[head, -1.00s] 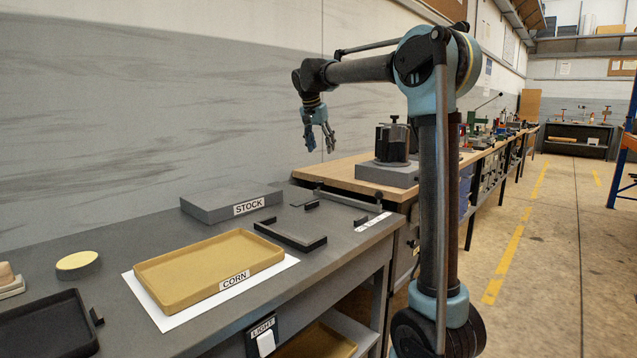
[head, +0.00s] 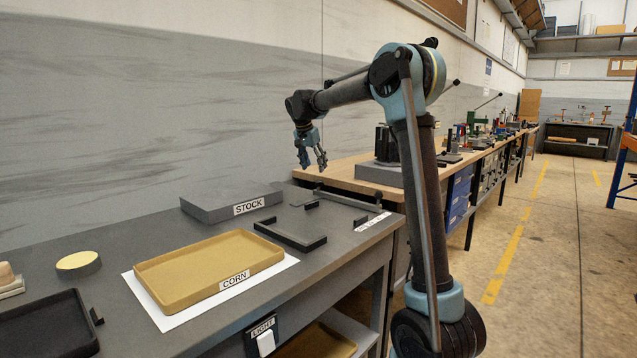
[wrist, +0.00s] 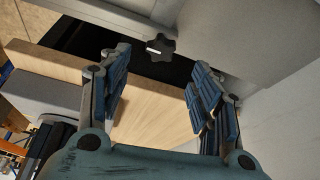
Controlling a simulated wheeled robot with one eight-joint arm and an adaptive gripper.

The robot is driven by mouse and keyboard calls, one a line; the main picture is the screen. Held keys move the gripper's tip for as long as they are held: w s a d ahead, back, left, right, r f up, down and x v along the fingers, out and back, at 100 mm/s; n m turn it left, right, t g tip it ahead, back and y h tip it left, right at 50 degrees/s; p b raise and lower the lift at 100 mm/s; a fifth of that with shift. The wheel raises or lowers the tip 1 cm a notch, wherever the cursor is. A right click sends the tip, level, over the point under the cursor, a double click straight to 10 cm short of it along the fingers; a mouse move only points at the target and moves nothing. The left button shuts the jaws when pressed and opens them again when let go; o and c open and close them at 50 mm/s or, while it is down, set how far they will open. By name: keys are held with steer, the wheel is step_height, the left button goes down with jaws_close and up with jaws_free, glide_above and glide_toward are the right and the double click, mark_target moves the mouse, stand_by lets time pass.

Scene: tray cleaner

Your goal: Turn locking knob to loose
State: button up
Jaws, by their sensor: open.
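A black star-shaped knob (wrist: 160,46) with a white mark shows in the wrist view, at the edge of a grey part. I take it to be the locking knob. In the head view I cannot single it out. My gripper (head: 312,166) hangs above the back right end of the grey bench, fingers pointing down. In the wrist view my gripper (wrist: 162,58) is open and empty. The knob appears between its two fingertips, apart from both. I cannot tell the distance between them or read the knob's setting.
A yellow CORN tray (head: 147,276) rests on a white sheet. A grey STOCK block (head: 205,208) sits behind it. A black bracket (head: 288,238) and a thin rail (head: 345,200) lie to the right. A wooden bench (head: 345,174) adjoins, with a grey-based device (head: 380,174).

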mark_target(318, 182)
steer(key=x, duration=0.7)
steer(key=shift+w+f, duration=0.1)
steer(key=shift+f, duration=0.25)
steer(key=shift+c, duration=0.6)
steer(key=c, duration=1)
